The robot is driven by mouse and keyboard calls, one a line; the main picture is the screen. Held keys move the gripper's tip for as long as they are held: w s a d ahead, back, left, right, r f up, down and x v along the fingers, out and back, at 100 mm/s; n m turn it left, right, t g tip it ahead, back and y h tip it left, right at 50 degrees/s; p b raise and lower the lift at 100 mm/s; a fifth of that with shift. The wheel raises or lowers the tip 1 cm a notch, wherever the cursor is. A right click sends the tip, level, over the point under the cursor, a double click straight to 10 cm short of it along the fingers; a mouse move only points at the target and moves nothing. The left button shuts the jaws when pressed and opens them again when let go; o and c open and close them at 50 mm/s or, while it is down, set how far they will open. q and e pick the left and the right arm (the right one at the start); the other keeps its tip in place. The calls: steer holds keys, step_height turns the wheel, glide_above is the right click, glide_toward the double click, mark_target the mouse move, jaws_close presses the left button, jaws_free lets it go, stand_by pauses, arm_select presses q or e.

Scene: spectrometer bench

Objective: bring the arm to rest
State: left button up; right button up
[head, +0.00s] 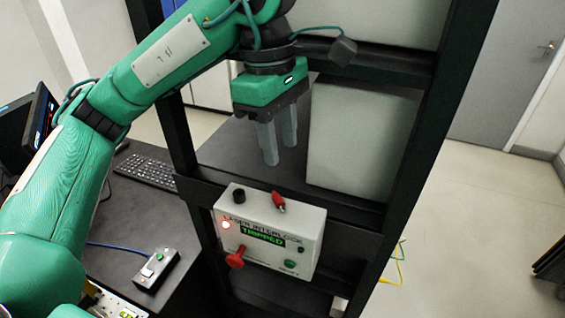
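My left arm comes in from the left, bends at an elbow at the upper left and reaches across the top of the picture. Its gripper (279,152) hangs fingers down in front of the dark rack frame, above the laser interlock box. The two grey fingers stand apart with a narrow gap, and nothing shows between them. The interlock box (260,262) is pale, with a display reading TRIPPED, a lit red lamp, a red key-like knob, a green button and a red part on top. The fingertips are clear of the box in the picture. My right gripper is out of view.
The black rack (415,130) has uprights on both sides of the gripper and a large pale panel (360,140) behind. A keyboard (146,170), a small control box (157,270) and a monitor (40,120) are at the left. Floor at the right is mostly clear.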

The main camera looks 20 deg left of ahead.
arm_select(q)
steer(key=shift+r, duration=0.45)
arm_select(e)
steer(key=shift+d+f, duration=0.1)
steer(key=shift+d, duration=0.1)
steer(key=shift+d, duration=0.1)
